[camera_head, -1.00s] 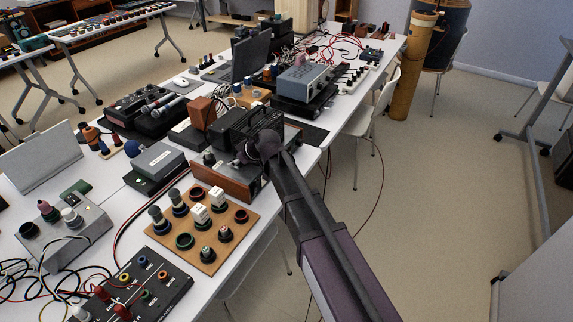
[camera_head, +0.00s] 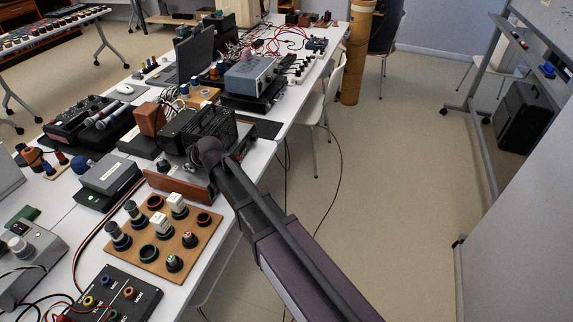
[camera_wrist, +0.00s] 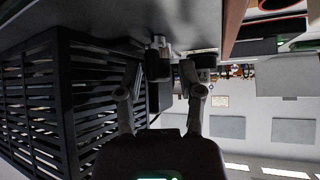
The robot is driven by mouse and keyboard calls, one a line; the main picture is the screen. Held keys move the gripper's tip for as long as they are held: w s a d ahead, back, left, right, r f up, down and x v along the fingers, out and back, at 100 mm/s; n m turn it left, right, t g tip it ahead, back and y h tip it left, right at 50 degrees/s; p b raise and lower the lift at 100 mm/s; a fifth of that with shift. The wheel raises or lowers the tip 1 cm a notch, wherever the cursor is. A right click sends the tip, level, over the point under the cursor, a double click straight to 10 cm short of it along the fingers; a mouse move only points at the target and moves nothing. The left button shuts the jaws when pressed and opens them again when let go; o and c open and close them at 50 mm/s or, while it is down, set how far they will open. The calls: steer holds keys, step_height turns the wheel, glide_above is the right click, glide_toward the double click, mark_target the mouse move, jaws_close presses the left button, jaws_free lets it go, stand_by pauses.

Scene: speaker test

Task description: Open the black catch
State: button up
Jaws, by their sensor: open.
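In the wrist view, my gripper (camera_wrist: 162,76) is open, with one finger on each side of a small black block (camera_wrist: 158,94), which seems to be the black catch. I cannot tell whether the fingers touch the block. In the head view, my arm reaches to a device with a black slatted cage (camera_head: 222,128) on a wood-sided base (camera_head: 178,184). The dark end of my arm hides the fingers and catch there.
The slatted cage (camera_wrist: 70,100) fills the left of the wrist view, close to one finger. In the head view, a wooden board with knobs (camera_head: 165,235) lies in front of the device, and a grey box (camera_head: 110,175) stands left of it. Open floor lies to the right.

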steer(key=shift+m+t+h, duration=0.5)
steer(key=shift+m+h, duration=0.1)
steer(key=shift+m, duration=0.4)
steer(key=shift+m+t+h, duration=0.5)
steer(key=shift+m+h, duration=0.2)
steer(key=shift+m, duration=0.4)
steer(key=shift+m+t+h, duration=0.3)
steer(key=shift+m+h, duration=0.6)
steer(key=shift+m, duration=0.3)
steer(key=shift+w+a+m+h, duration=0.1)
steer(key=shift+m+h, duration=2.6)
steer(key=shift+m, duration=0.8)
steer(key=r+p+v, duration=0.1)
steer(key=p+v, duration=0.9)
steer(key=v, duration=0.4)
steer(key=d+f+n+g, duration=0.1)
steer(key=d+f+g, duration=0.1)
steer(key=d, duration=1.5)
steer(key=d+f+n+g+p, duration=0.1)
steer(key=d+g, duration=0.3)
steer(key=d, duration=1.3)
steer(key=shift+f+g+y, duration=0.3)
steer(key=shift+f+g, duration=0.1)
